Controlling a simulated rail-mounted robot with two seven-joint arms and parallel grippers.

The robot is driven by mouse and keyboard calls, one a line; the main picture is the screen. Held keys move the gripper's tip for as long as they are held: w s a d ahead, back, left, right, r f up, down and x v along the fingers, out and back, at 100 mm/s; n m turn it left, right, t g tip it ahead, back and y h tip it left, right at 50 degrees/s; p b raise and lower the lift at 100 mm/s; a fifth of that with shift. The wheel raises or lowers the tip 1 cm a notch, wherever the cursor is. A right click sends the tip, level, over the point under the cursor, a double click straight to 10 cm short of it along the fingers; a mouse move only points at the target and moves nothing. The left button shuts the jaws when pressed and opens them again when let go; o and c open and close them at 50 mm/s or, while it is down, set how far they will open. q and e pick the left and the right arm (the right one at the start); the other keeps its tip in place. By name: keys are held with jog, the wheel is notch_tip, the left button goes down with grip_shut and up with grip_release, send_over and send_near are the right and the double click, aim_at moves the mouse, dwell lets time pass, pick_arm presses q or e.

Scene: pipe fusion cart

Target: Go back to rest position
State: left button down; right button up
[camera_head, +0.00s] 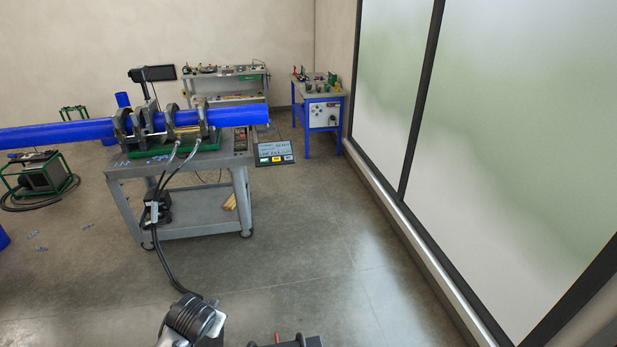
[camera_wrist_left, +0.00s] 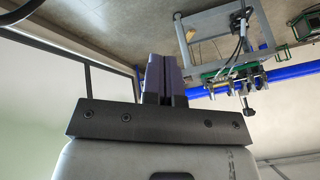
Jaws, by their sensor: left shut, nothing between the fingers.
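My left gripper (camera_wrist_left: 165,78) shows in the left wrist view with its two dark fingers shut together and nothing between them. It is in open air, well apart from the fusion cart. In the head view, dark parts of my own arm show at the bottom edge, but I cannot make out the fingertips there. My right gripper is in neither view.
A grey cart (camera_head: 197,231) stands at centre left, with a blue pipe (camera_head: 60,134) in the clamps of a fusion machine (camera_head: 160,128). Hoses hang from it. A blue-legged table (camera_head: 322,110) and workbench (camera_head: 229,84) stand behind. Glazed panels (camera_head: 500,130) line the right.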

pick_arm(q)
jog(key=s+d+r+t+h, duration=0.1)
jog(key=s+d+r+t, duration=0.15)
jog(key=s, duration=0.65)
jog(key=s+d+r+t, duration=0.1)
jog(key=s+r, duration=0.2)
jog(key=s, duration=0.5)
jog(key=s+f+n+g, duration=0.1)
jog(key=s+f+g, duration=0.2)
jog(key=s+f, duration=0.5)
jog(key=s+f+n+g, duration=0.1)
jog(key=s+f+g, duration=0.25)
jog(key=s, duration=0.85)
notch_tip(320, 180, up, 12)
jog(key=p, duration=1.3)
jog(key=shift+s+d+t+h, duration=0.15)
jog(key=shift+s+t+h, duration=0.2)
jog(key=shift+t+h, duration=0.05)
